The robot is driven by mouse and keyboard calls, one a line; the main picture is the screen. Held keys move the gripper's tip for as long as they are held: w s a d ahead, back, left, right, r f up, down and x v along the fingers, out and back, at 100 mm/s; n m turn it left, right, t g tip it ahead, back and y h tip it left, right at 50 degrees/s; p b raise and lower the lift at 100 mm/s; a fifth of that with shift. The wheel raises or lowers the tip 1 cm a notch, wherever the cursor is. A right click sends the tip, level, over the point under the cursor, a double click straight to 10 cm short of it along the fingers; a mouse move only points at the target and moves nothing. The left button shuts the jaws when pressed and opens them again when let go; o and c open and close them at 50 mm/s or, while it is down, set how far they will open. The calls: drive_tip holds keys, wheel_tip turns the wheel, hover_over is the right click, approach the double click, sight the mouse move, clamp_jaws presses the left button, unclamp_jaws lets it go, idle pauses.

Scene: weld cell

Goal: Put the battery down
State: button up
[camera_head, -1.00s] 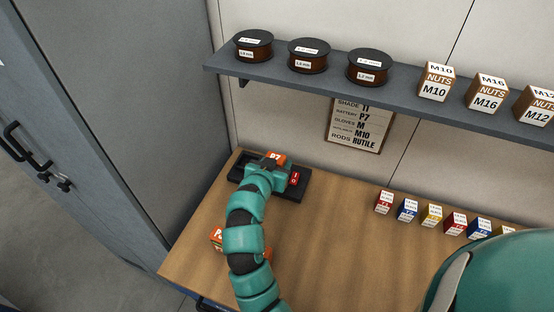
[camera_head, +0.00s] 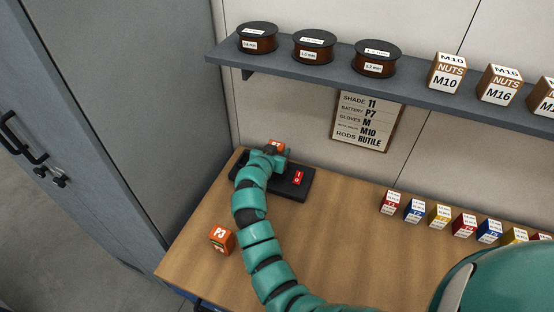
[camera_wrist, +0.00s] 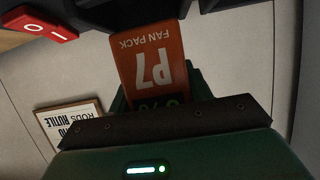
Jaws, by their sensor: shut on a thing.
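In the head view only the battery's top shows past the gripper, at the back left of the table. A black unit (camera_head: 262,190) with a red I/O switch (camera_head: 298,178) lies on the table below and right of the gripper. I cannot tell whether the battery touches it.
Another orange battery (camera_head: 221,240), marked P3, stands on the wooden table (camera_head: 330,250) left of my arm. Several small coloured boxes (camera_head: 440,216) line the right. A sign (camera_head: 367,121) reading "BATTERY P7" hangs below a grey shelf (camera_head: 410,92) of spools and nut boxes. Table middle is clear.

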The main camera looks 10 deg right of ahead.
drive_tip(key=shift+f, duration=1.45)
drive_tip(key=shift+f, duration=0.2)
drive_tip(key=o, duration=1.2)
drive_tip(key=shift+r, duration=0.2)
drive_tip(key=b+v, duration=0.4)
drive_tip(key=v, duration=0.8)
